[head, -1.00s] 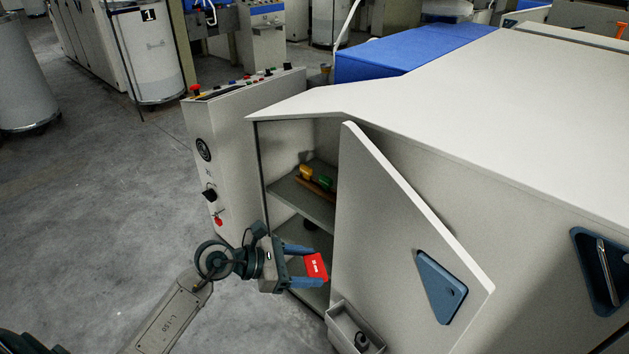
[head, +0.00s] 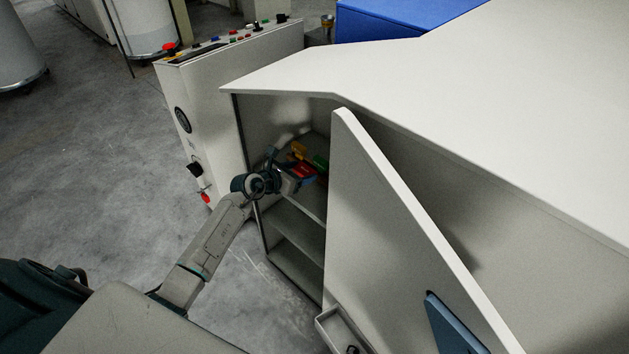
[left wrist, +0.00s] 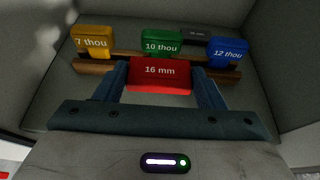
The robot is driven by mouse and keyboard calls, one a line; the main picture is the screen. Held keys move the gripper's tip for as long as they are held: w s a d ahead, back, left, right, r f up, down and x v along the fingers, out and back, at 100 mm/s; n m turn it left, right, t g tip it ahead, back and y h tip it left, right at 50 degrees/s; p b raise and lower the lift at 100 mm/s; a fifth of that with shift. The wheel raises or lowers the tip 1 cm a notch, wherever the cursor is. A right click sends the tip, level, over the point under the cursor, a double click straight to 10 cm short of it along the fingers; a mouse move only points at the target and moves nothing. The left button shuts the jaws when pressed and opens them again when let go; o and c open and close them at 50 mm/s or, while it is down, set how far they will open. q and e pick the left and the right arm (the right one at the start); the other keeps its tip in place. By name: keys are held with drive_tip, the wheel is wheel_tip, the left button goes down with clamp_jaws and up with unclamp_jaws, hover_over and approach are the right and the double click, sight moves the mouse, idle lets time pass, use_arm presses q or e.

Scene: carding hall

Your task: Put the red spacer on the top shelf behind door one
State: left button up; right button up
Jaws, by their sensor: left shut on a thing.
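My left gripper (head: 299,176) is inside the open cabinet, over the upper shelf (head: 313,203). It is shut on the red spacer (left wrist: 160,74), marked "16 mm", which also shows in the head view (head: 304,170). In the left wrist view the spacer sits between the two fingers, in front of a wooden rack (left wrist: 92,68). I cannot tell whether it touches the rack or shelf. The open door (head: 390,240) stands right of the arm and hides part of the interior. I see no number on it. My right gripper is not in view.
A yellow spacer (left wrist: 93,40), a green one (left wrist: 162,42) and a blue one (left wrist: 228,51) stand along the rack, with a dark block (left wrist: 196,36) behind. A lower shelf (head: 298,232) shows below. A control panel (head: 190,110) stands left; an open bin (head: 342,330) sits low on the door.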

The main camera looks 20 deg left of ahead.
sight(301, 194)
use_arm(q)
wheel_tip(301, 194, down, 3)
drive_tip(key=shift+s+r, duration=0.15)
drive_tip(key=shift+r, duration=0.05)
wheel_tip(301, 194, down, 4)
drive_tip(key=shift+f+b, duration=0.1)
drive_tip(key=shift+b, duration=0.65)
drive_tip(key=shift+f, duration=0.15)
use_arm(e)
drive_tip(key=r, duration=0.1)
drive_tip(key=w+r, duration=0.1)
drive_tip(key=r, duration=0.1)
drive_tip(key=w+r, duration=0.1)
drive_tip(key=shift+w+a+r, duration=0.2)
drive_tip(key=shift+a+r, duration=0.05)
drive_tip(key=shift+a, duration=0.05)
use_arm(q)
drive_tip(key=shift+f, duration=0.1)
drive_tip(key=o, duration=1)
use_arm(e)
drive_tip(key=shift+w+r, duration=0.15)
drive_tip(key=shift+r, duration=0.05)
